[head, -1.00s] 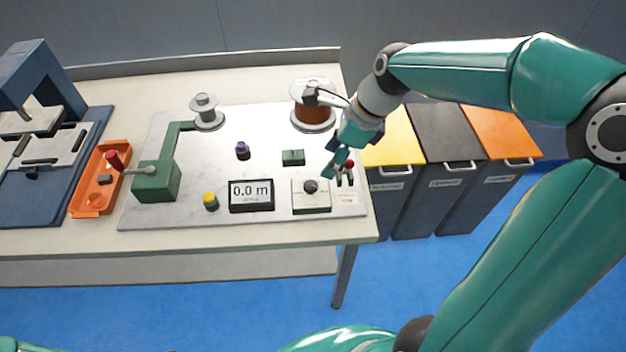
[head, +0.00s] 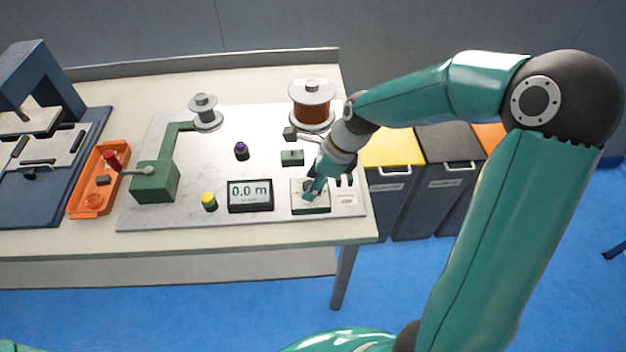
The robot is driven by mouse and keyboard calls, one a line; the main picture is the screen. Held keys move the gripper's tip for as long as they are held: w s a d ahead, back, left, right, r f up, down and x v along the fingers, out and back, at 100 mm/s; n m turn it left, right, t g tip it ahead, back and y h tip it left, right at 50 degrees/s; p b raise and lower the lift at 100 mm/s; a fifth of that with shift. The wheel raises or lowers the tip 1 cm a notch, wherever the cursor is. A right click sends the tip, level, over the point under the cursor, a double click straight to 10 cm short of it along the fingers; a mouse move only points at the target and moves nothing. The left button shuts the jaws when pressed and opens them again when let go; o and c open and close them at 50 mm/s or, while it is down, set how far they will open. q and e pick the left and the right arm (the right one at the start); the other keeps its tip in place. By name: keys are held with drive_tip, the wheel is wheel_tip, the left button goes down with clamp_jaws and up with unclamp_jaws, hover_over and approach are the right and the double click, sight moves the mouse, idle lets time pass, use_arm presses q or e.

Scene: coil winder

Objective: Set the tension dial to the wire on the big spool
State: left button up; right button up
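The tension dial is a dark knob on a pale box (head: 312,208) at the front right of the white board. My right gripper (head: 310,191) is over this box, its fingers at the knob and covering most of it. Whether the fingers are open or shut on the knob cannot be made out. The big spool (head: 312,104), wound with copper-brown wire between grey flanges, stands upright at the back right of the board. My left gripper is not in view.
A display (head: 250,195) reading 0.0 m sits left of the dial box. A green block (head: 292,158) lies behind it. A green winder (head: 155,182), small grey spool (head: 205,112) and orange tray (head: 90,197) are further left. Bins (head: 392,150) stand right of the table.

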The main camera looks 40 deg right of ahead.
clamp_jaws()
drive_tip(key=shift+r+n, duration=0.1)
drive_tip(key=shift+n, duration=0.2)
drive_tip(key=n+g+y+p, duration=0.1)
drive_tip(key=n, duration=0.2)
drive_tip(key=shift+w+d+p, duration=0.1)
drive_tip(key=shift+w+p, duration=0.05)
drive_tip(key=shift+p, duration=0.25)
drive_tip(key=n, duration=0.2)
drive_tip(key=n+g+p, duration=0.1)
drive_tip(key=n, duration=0.1)
drive_tip(key=n+g+p, duration=0.1)
drive_tip(key=n, duration=0.1)
drive_tip(key=shift+w, duration=0.25)
drive_tip(key=n+g+p, duration=0.1)
drive_tip(key=n, duration=0.2)
drive_tip(key=shift+w+n+g, duration=0.1)
drive_tip(key=shift+n+g, duration=0.2)
drive_tip(key=n+g+p, duration=0.1)
drive_tip(key=n, duration=0.3)
drive_tip(key=shift+w+h, duration=0.1)
drive_tip(key=shift+h, duration=0.3)
